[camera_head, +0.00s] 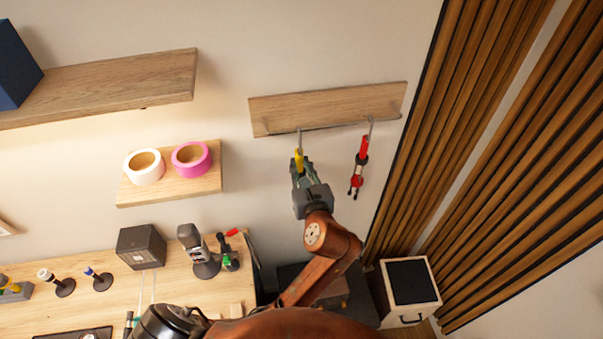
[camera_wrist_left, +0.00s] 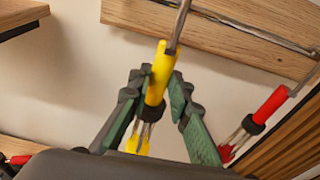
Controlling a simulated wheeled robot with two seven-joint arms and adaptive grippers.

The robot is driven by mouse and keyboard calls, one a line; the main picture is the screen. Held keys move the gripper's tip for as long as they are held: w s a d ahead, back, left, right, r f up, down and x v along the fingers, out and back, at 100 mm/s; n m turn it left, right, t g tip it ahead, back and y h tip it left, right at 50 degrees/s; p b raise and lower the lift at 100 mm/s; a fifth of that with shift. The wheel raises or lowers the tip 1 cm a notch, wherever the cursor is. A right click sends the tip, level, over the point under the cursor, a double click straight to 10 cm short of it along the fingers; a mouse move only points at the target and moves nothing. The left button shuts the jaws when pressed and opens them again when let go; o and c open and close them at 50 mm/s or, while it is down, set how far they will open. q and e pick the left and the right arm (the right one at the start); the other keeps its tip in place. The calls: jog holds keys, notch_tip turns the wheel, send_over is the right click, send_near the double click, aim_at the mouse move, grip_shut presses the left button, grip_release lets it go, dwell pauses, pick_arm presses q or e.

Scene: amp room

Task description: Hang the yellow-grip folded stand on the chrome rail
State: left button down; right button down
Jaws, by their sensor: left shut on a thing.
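The yellow-grip folded stand (camera_head: 298,160) is upright in my left gripper (camera_head: 303,172), in front of the wall below the wooden rail board. In the left wrist view the gripper's fingers (camera_wrist_left: 158,90) close on both sides of the yellow grip (camera_wrist_left: 160,68). The stand's grey hook (camera_wrist_left: 180,24) rises above the grip to the left part of the chrome rail (camera_wrist_left: 252,32). I cannot tell whether the hook is over the rail or in front of it. The rail (camera_head: 345,124) runs along the board. My right gripper is not in view.
A red-grip stand (camera_head: 360,165) hangs from the rail to the right, apart from my gripper. Wooden slats (camera_head: 450,110) stand further right. A small shelf (camera_head: 205,183) with two tape rolls is to the left. A desk (camera_head: 220,292) with microphones is below left.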

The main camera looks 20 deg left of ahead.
pick_arm(q)
jog(key=shift+r+b+x, duration=0.15)
jog(key=shift+b+x, duration=0.55)
jog(key=shift+x, duration=0.4)
jog(key=shift+r+b+x, duration=0.15)
jog(key=shift+b+x, duration=0.55)
jog(key=shift+x, duration=0.35)
jog(key=shift+f, duration=1.1)
jog(key=c, duration=1.8)
grip_release()
jog(key=shift+o, duration=0.4)
jog(key=shift+f, duration=0.15)
jog(key=shift+d, duration=0.1)
jog(key=v, duration=0.7)
jog(key=shift+s, duration=0.2)
